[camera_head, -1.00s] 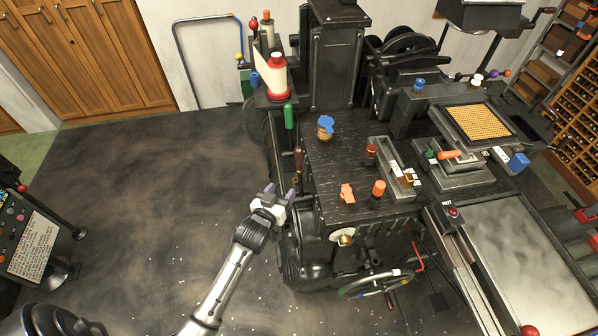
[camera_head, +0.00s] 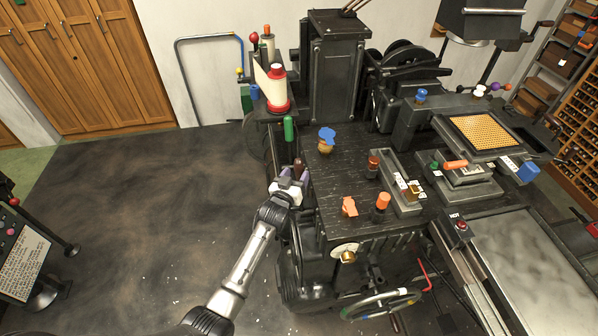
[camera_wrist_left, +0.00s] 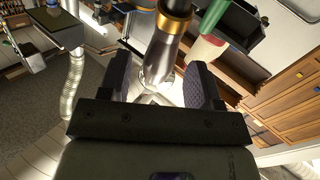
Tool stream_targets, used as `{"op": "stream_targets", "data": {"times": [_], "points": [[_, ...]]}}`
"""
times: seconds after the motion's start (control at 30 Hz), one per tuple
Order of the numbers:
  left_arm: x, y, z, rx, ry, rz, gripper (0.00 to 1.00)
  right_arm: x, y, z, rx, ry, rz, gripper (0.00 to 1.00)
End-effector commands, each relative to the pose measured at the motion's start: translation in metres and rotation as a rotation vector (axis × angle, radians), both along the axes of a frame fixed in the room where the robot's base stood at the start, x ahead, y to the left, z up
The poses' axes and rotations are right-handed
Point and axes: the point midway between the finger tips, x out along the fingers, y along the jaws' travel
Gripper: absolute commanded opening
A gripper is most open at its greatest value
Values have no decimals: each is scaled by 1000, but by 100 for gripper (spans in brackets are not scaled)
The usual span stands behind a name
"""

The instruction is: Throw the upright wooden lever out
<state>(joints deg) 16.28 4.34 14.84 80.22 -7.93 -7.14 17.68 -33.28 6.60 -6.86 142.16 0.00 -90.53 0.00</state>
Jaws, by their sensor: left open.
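The upright wooden lever (camera_head: 299,164) is a short brown handle at the left side of the black machine, below a green handle (camera_head: 289,128). My left gripper (camera_head: 288,184) is at its lower end in the head view, with its purple-grey fingers apart. In the left wrist view, a dark glossy shaft with a brass collar (camera_wrist_left: 173,22), likely this lever, reaches down between the two open fingers (camera_wrist_left: 160,82). I cannot tell whether either finger touches it. The lever's base is hidden by the gripper. My right gripper is not in view.
The black machine top (camera_head: 340,190) right of the gripper carries an orange knob (camera_head: 349,206), a blue-topped knob (camera_head: 326,139) and other controls. A red-and-cream spool (camera_head: 276,88) stands behind. A handwheel (camera_head: 382,304) is below. The floor (camera_head: 150,210) to the left is clear.

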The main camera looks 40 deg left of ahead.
Motion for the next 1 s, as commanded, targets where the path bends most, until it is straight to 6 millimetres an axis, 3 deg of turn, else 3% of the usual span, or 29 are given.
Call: {"op": "stream_targets", "data": {"times": [0.3, 0.67, 1.0], "points": [[25, 8, 0, 1, -1, 0, 58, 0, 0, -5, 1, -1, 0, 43], [27, 8, 0, 1, 0, 0, 58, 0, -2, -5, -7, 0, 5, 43], [27, 8, 0, 0, 0, 0, 26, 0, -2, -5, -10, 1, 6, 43]]}}
